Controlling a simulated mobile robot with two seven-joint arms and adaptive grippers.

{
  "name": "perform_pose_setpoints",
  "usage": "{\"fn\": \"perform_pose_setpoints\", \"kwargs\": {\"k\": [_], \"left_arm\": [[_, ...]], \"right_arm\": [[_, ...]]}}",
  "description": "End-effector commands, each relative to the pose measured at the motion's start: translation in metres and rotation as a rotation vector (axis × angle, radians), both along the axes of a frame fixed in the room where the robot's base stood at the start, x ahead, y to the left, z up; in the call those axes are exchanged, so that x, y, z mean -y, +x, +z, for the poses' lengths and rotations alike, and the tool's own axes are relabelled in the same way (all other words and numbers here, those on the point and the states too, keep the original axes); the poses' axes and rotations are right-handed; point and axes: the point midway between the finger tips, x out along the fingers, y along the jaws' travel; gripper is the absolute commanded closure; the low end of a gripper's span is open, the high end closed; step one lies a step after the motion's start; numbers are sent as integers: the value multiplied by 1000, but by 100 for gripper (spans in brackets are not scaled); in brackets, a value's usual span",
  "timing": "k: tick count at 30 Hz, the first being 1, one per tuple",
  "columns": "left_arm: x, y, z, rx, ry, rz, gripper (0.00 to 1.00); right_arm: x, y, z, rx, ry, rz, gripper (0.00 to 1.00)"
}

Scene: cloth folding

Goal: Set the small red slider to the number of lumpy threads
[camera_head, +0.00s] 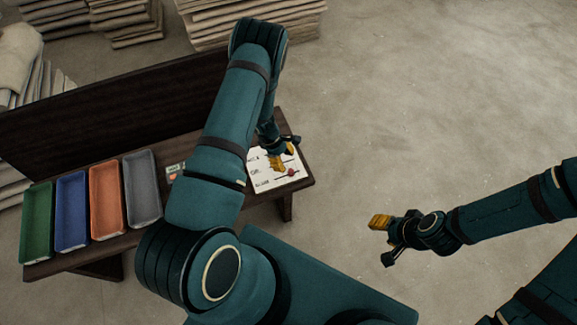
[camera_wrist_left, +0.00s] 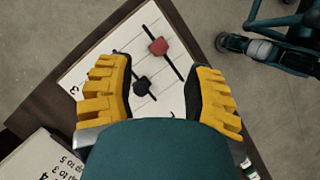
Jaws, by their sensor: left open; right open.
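The small red slider (camera_wrist_left: 158,46) sits on a black track on a white board (camera_wrist_left: 92,66) in the left wrist view. It also shows as a small red spot in the head view (camera_head: 291,172). A black slider (camera_wrist_left: 141,88) sits on a second track beside it. My left gripper (camera_wrist_left: 166,92) is open above the board, its yellow fingers on either side of the black slider, with the red slider just beyond the fingertips. I cannot tell whether a finger touches anything. My right gripper (camera_head: 381,240) is open and empty over the floor. No threads can be made out.
Green (camera_head: 37,222), blue (camera_head: 72,212), orange (camera_head: 106,200) and grey (camera_head: 142,188) trays stand on the left of the dark wooden bench (camera_head: 309,181). A printed card (camera_wrist_left: 37,163) lies beside the board. Cloth stacks (camera_head: 240,20) stand behind the bench. Floor right of the bench is clear.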

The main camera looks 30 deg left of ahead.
Motion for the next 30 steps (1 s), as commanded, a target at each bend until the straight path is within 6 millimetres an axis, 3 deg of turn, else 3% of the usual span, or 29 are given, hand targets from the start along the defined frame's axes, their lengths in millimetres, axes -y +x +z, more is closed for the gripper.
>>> {"fn": "perform_pose_setpoints", "kwargs": {"k": [6,12,30], "left_arm": [[-16,-1,38,2,0,1,48],[-22,-3,54,-1,0,0,48],[-23,-3,57,-1,0,-2,48]], "right_arm": [[0,0,0,0,0,0,53],[0,0,0,0,0,0,53],[0,0,0,0,0,0,53]]}}
